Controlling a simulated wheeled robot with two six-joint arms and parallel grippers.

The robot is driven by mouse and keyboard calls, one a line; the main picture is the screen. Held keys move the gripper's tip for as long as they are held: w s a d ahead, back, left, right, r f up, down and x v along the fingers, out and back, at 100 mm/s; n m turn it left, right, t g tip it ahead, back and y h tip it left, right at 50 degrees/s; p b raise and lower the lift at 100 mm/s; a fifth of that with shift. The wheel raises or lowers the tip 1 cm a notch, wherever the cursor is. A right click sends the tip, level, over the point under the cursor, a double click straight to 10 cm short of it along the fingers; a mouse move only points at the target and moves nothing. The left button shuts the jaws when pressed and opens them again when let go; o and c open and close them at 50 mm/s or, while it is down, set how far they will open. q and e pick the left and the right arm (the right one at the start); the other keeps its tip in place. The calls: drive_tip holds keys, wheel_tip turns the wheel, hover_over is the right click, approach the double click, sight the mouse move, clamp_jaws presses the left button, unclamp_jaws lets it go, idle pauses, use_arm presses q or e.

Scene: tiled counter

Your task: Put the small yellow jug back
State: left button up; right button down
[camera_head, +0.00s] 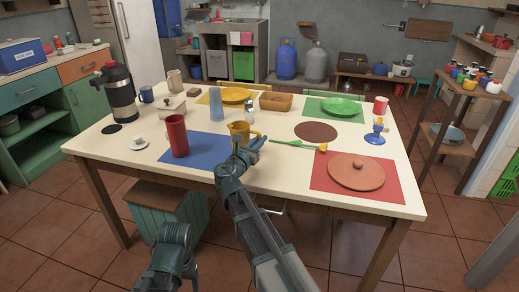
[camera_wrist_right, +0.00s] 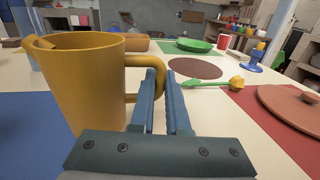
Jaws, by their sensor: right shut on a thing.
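The small yellow jug (camera_head: 237,131) is upright at the right edge of the blue mat (camera_head: 190,150) in the head view. In the right wrist view the jug (camera_wrist_right: 88,82) fills the left side, with its spout at the upper left and its handle toward my gripper. My right gripper (camera_head: 250,147) is shut on the jug's handle; the fingers (camera_wrist_right: 164,95) show close together around it. The jug's base is hidden, so I cannot tell whether it touches the table.
A red cup (camera_head: 177,135) stands left of the jug and a blue glass (camera_head: 216,104) behind it. A yellow flower (camera_head: 300,145) lies to the right, near the brown round mat (camera_head: 316,131). A terracotta lid (camera_head: 356,171) sits on the red mat (camera_head: 400,190).

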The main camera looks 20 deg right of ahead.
drive_tip(key=shift+f+b, duration=1.2)
drive_tip(key=shift+f, duration=0.35)
drive_tip(key=shift+f, duration=0.1)
drive_tip(key=shift+f, duration=0.15)
drive_tip(key=c, duration=0.9)
unclamp_jaws()
drive_tip(key=shift+r, duration=0.2)
drive_tip(key=shift+s+a, duration=0.2)
drive_tip(key=shift+a, duration=0.05)
drive_tip(key=v, duration=1.1)
drive_tip(key=shift+s+a+r, duration=0.1)
drive_tip(key=shift+s+a, duration=0.05)
